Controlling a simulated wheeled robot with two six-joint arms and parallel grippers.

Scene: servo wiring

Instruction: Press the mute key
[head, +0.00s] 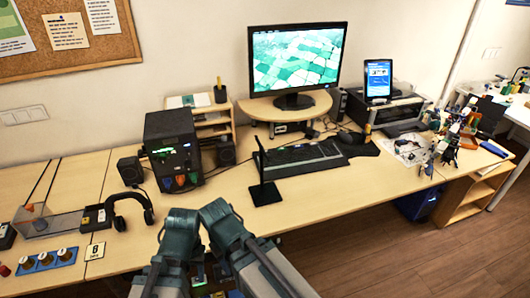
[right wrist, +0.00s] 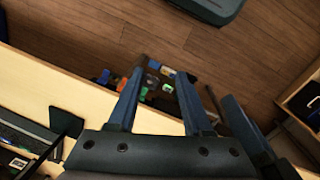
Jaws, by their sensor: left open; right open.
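A black keyboard (head: 300,157) lies on the desk in front of the monitor; its keys are too small to read, so I cannot pick out a mute key. My left gripper (head: 176,225) is open at the desk's front edge, lower middle of the head view, apart from the keyboard. My right gripper (right wrist: 162,72) is open and empty in the right wrist view. Its fingers point past the desk edge over the floor, well away from the keyboard. Part of a dark keyboard-like thing (right wrist: 22,138) shows at the lower left of that view.
A black stand with an upright rod (head: 265,192) is left of the keyboard. A monitor (head: 297,62), a black box (head: 172,140), headphones (head: 132,205) and a tablet (head: 378,78) stand around. Coloured items are below the desk edge. The desk right of the stand is fairly clear.

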